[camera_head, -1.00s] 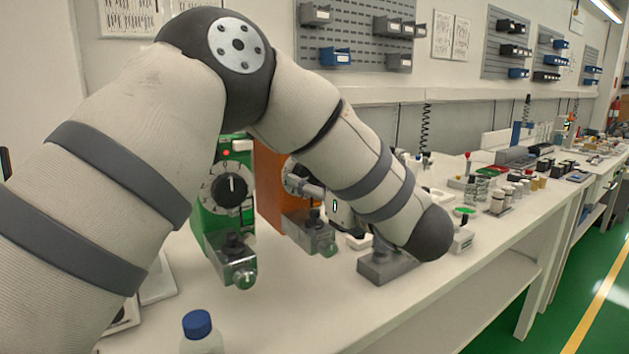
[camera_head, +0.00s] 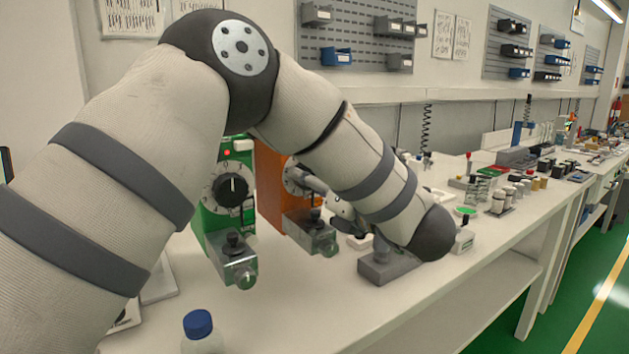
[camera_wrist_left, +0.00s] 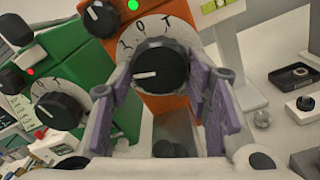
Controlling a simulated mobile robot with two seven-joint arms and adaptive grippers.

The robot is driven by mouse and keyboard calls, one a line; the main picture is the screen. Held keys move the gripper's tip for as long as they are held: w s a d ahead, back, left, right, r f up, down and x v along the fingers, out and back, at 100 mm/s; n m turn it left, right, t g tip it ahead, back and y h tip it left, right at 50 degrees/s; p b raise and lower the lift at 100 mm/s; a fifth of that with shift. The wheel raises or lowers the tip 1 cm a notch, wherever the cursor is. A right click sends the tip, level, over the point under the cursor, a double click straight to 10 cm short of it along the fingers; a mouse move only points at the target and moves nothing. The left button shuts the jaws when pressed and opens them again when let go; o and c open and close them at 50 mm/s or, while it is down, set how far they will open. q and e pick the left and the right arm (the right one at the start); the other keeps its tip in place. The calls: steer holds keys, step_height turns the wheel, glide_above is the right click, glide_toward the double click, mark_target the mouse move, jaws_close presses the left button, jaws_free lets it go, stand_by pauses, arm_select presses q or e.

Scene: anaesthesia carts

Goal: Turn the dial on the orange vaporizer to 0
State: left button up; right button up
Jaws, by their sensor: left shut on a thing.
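The orange vaporizer (camera_head: 270,185) stands on the bench, partly hidden by my left arm in the head view. It also shows in the left wrist view (camera_wrist_left: 178,14). Its black dial (camera_wrist_left: 160,66) has a white pointer line directed left in that view. A mark like a 0 shows on the pale scale (camera_wrist_left: 141,28) above the dial. My left gripper (camera_wrist_left: 165,92) has its purple-padded fingers on either side of the dial and is shut on it. In the head view the gripper (camera_head: 310,184) reaches the vaporizer's front from the right. My right gripper is in neither view.
A green vaporizer (camera_head: 229,195) with its own black dial stands close on the left. A blue-capped bottle (camera_head: 199,328) is at the front. A grey block (camera_head: 386,266) lies right of the orange vaporizer, with vials (camera_head: 500,200) farther along. The front middle bench is clear.

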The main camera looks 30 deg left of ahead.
arm_select(q)
steer(key=o, duration=1.2)
steer(key=v, duration=1.2)
steer(key=w+a+n+b, duration=0.1)
steer(key=a+n, duration=0.1)
steer(key=a, duration=0.1)
steer(key=w+a+n+b, duration=0.1)
steer(key=w+a+n, duration=0.1)
steer(key=a, duration=0.2)
steer(key=w+a+n+b, duration=0.1)
steer(key=a+n, duration=0.1)
steer(key=a, duration=0.2)
steer(key=shift+w+a+n+t, duration=0.15)
steer(key=shift+w+n+t, duration=0.15)
steer(key=shift+n, duration=0.1)
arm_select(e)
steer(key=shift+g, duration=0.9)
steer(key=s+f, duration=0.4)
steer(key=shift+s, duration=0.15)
